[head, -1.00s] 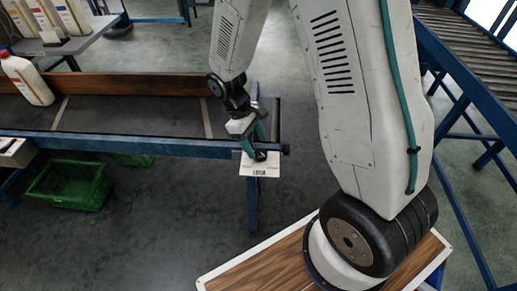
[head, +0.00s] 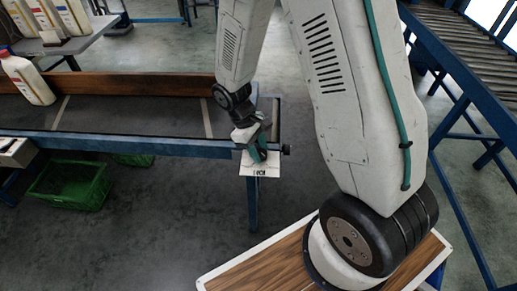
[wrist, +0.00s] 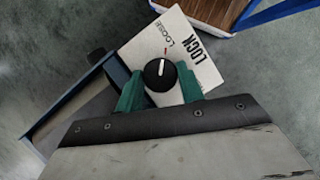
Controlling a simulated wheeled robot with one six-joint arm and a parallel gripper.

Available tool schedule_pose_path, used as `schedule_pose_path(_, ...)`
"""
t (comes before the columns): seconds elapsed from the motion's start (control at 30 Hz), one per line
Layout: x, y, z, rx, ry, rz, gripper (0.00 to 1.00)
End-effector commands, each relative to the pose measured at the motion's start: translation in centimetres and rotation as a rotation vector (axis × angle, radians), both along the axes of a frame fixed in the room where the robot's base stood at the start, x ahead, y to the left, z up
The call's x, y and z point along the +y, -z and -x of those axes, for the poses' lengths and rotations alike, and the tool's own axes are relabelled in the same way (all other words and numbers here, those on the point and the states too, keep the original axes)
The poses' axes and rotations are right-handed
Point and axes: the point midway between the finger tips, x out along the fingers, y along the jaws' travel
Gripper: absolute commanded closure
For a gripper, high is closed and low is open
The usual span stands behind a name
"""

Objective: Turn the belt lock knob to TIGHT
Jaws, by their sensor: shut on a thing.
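The belt lock knob (wrist: 160,74) is round and black with a white pointer line. In the wrist view the pointer faces up toward a small red mark beside the word LOOSE. It sits on a white plate (wrist: 195,50) lettered LOOSE and LOCK; no word TIGHT is readable. My gripper (wrist: 160,88) has its two green fingers on either side of the knob and is shut on it. In the head view my gripper (head: 259,153) is over the white plate (head: 260,170) at the end of the belt frame, and its fingers hide the knob.
The belt (head: 130,118) with its blue frame (head: 110,144) runs left from the plate. A white bottle (head: 28,82) stands on it at far left. Green crates (head: 70,185) are on the floor below. A roller conveyor (head: 465,50) stands at the right.

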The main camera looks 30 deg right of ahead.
Motion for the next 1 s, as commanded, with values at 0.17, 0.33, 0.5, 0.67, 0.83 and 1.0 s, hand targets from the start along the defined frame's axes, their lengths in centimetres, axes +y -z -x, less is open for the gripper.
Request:
schedule_pose_path(0.17,-0.08,-0.06,-0.11,-0.001,0.056,0.000,0.85)
schedule_pose_path(0.33,-0.16,-0.05,-0.17,-0.001,0.166,0.000,0.85)
schedule_pose_path(0.5,-0.29,-0.05,-0.18,-0.001,0.317,0.000,0.85)
schedule_pose_path(0.67,-0.39,-0.06,-0.19,-0.001,0.469,0.000,0.85)
schedule_pose_path(0.83,-0.49,-0.06,-0.19,-0.001,0.632,0.000,0.85)
schedule_pose_path(1.0,-0.58,-0.07,-0.17,-0.002,0.794,-0.001,0.85)
